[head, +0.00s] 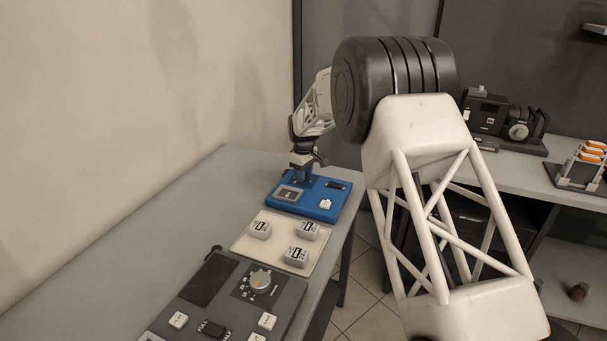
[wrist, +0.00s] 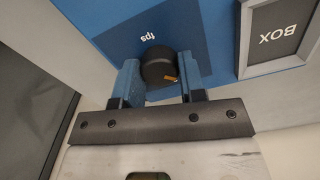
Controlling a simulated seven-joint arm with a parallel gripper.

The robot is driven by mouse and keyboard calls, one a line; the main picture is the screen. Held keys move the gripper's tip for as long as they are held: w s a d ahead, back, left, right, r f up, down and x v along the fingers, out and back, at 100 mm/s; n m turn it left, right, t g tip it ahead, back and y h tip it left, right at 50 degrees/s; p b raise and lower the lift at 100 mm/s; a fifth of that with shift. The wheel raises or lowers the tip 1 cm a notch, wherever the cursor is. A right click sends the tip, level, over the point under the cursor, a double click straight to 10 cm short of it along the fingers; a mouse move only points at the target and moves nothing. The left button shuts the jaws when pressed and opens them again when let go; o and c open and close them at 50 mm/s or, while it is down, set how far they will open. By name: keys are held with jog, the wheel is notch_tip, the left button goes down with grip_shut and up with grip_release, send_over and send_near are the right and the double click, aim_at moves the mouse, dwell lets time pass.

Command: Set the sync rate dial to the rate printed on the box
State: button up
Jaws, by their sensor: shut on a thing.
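A blue device (head: 330,210) sits at the far end of the bench. In the wrist view its blue face shows a black knob (wrist: 157,63) with an orange mark beside the letters "fps". A grey-framed panel (wrist: 281,26) reading "BOX" is to the right. My gripper (head: 303,178) reaches down onto the device. In the wrist view my gripper (wrist: 158,78) has its two blue fingers on either side of the knob, shut on it. The dial's scale and any rate number are not legible; the fingers hide part of the knob's surroundings.
A cream tray (head: 240,246) with three white labelled blocks (head: 297,256) lies in front of the blue device. A side bench holds black equipment (head: 487,112) and a rack of orange-topped items (head: 580,168).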

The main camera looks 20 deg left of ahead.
jog(key=shift+n, duration=0.4)
jog(key=o, duration=0.9)
jog(key=shift+r, duration=0.15)
jog(key=shift+r, duration=3.75)
